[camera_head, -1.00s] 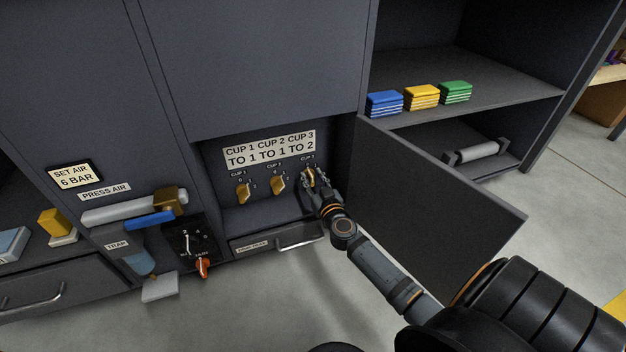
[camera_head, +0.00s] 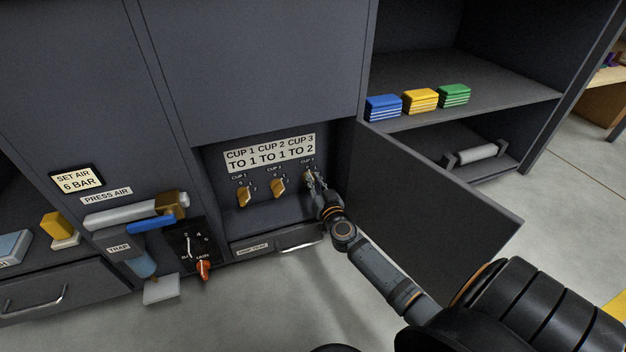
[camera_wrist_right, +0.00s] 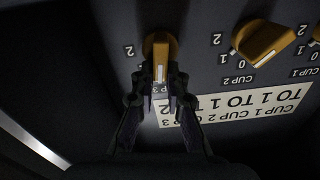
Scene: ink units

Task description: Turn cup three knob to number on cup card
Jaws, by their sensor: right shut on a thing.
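The cup three knob (camera_wrist_right: 160,48) is brass-coloured and sits between the fingers of my right gripper (camera_wrist_right: 158,82), which is shut on it. In the wrist view, which is upside down, its white mark points down toward the card, and a 2 is printed to its left. In the head view, my right gripper (camera_head: 314,182) covers much of the knob (camera_head: 308,174). The cup card (camera_head: 270,151) reads CUP 1 TO 1, CUP 2 TO 1, CUP 3 TO 2; it also shows in the wrist view (camera_wrist_right: 230,106). My left gripper is not in view.
The cup two knob (camera_head: 278,186) and cup one knob (camera_head: 243,196) are left of my gripper. An open door panel (camera_head: 430,205) stands close right of my right arm. A drawer handle (camera_head: 300,240) lies below. Left are the air lever (camera_head: 150,222) and red knob (camera_head: 203,267).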

